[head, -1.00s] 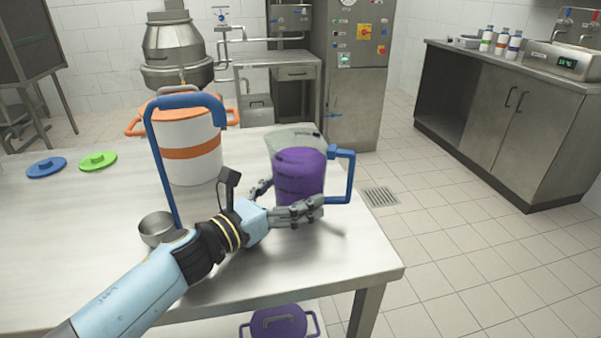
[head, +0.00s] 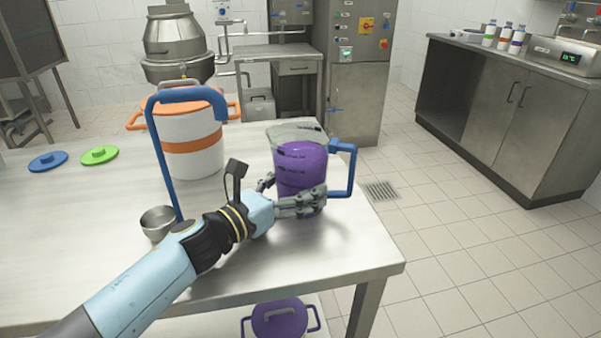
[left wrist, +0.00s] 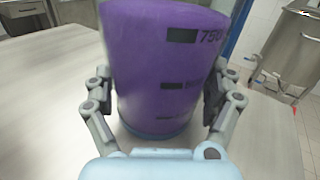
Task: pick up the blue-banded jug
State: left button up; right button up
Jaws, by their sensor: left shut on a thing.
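The jug (head: 302,163) is clear with purple contents and a blue handle (head: 352,170) on its right. It stands near the right end of the steel table. In the left wrist view the jug (left wrist: 165,60) fills the middle, with dark marks, "750" and a blue band at its base (left wrist: 155,133). My left gripper (head: 298,192) is shut on the jug's lower body, one finger on each side. I cannot tell whether the jug's base touches the table. My right gripper is not in view.
On the table (head: 85,230) are a white pot with an orange band (head: 193,152), a small steel ladle bowl (head: 157,222) with a tall blue handle, a blue lid (head: 48,161) and a green lid (head: 99,155). A purple pot (head: 280,320) sits below. The table's front right is clear.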

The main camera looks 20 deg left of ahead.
pick_arm(q)
jog(key=shift+w+r, duration=0.1)
jog(key=shift+r, duration=0.15)
